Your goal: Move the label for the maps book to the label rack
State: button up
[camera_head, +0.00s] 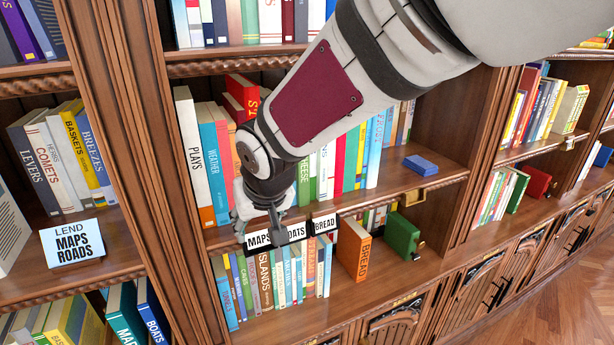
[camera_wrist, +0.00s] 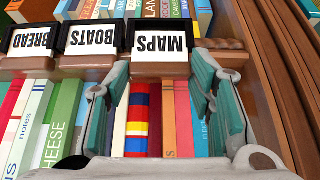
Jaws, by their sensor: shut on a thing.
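The maps label (camera_head: 258,239) is a white card with black MAPS lettering in a dark holder. It also shows upside down in the wrist view (camera_wrist: 160,42). My gripper (camera_head: 268,220) is at the shelf edge, with its fingers (camera_wrist: 163,75) on either side of the maps label, shut on it. The label is at the label rack (camera_wrist: 80,66), a wooden rail along the shelf front, beside the boats label (camera_wrist: 90,38) and the bread label (camera_wrist: 35,40). I cannot tell whether it rests on the rail. My gripper partly hides the boats label in the head view.
A sign (camera_head: 72,243) reading LEND MAPS ROADS stands on the left shelf. An orange BREAD book (camera_head: 354,249) and a green block-like bookend (camera_head: 402,236) are on the lower shelf. A blue book (camera_head: 421,165) lies on the middle shelf. Upright books stand close behind the rail.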

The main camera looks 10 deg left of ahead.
jog(key=shift+s+f, duration=0.1)
jog(key=shift+f, duration=0.3)
jog(key=o, duration=1.3)
jog(key=shift+d, duration=0.1)
jog(key=v, duration=1.2)
jog(key=s+d+m+h+b, duration=0.2)
jog(key=d+m+b, duration=0.1)
jog(key=d, duration=1.7)
jog(key=s+d+f+m, duration=0.1)
jog(key=s+d, duration=0.1)
jog(key=d, duration=0.1)
jog(key=s+d+f+m+b, duration=0.1)
jog(key=s+d+f, duration=0.1)
jog(key=s+d, duration=0.1)
jog(key=s+d+f+m+h, duration=0.1)
jog(key=s+d+f, duration=0.1)
jog(key=d, duration=0.2)
jog(key=shift+s+d, duration=0.2)
jog(key=shift+s, duration=0.05)
